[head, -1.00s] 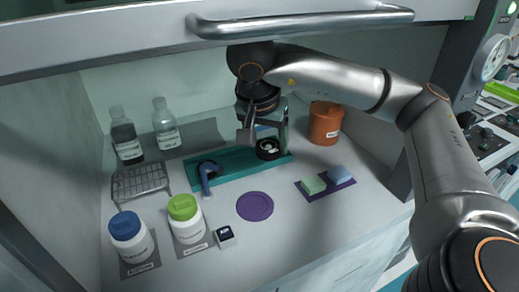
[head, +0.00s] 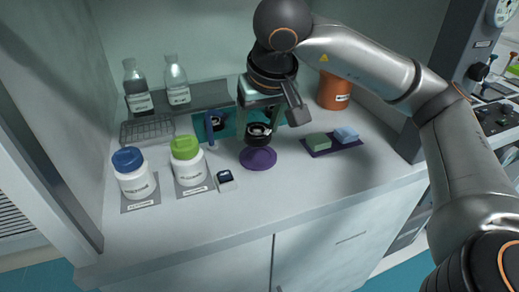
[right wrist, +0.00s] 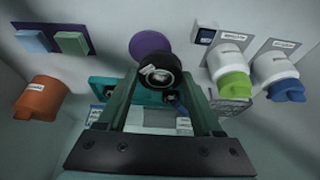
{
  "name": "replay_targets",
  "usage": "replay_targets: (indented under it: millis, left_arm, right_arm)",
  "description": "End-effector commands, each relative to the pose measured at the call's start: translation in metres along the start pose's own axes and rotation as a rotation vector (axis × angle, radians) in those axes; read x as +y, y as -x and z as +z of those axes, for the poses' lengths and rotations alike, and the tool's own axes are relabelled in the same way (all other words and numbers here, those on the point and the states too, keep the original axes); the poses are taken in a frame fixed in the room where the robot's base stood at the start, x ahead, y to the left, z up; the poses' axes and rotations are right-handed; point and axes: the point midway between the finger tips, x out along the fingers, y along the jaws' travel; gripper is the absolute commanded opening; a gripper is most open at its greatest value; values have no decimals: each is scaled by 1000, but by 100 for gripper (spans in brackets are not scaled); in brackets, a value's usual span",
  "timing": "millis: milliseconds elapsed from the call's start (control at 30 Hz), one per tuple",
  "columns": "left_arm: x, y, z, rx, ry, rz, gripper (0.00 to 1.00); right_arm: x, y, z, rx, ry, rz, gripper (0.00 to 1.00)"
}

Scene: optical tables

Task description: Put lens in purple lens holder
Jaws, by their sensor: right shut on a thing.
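The lens (head: 258,134), a round black mount with a glass centre, is in my right gripper (head: 257,122), which is shut on it. The purple lens holder (head: 259,159), seen as a flat purple disc, lies on the white worktop just in front of and below the lens in the head view. In the right wrist view, my right gripper's fingers (right wrist: 160,88) flank the lens (right wrist: 161,72), whose edge overlaps the purple holder (right wrist: 149,42). The lens appears held above the worktop; its exact height is unclear. My left gripper is not in view.
A teal tray (head: 230,121) with a dark ring lies behind. White jars with green (head: 186,148) and blue (head: 128,160) lids stand left, near a small dark-topped box (head: 225,177). Green and blue blocks on a purple mat (head: 320,153) and an orange jar (head: 333,92) are right.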

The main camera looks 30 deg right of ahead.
Motion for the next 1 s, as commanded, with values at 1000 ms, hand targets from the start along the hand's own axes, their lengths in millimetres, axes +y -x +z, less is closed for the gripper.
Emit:
replay_targets:
  millis: [1000]
  left_arm:
    - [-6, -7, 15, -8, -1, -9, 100]
  right_arm:
    - [21, -105, -12, 2, -1, 0, 10]
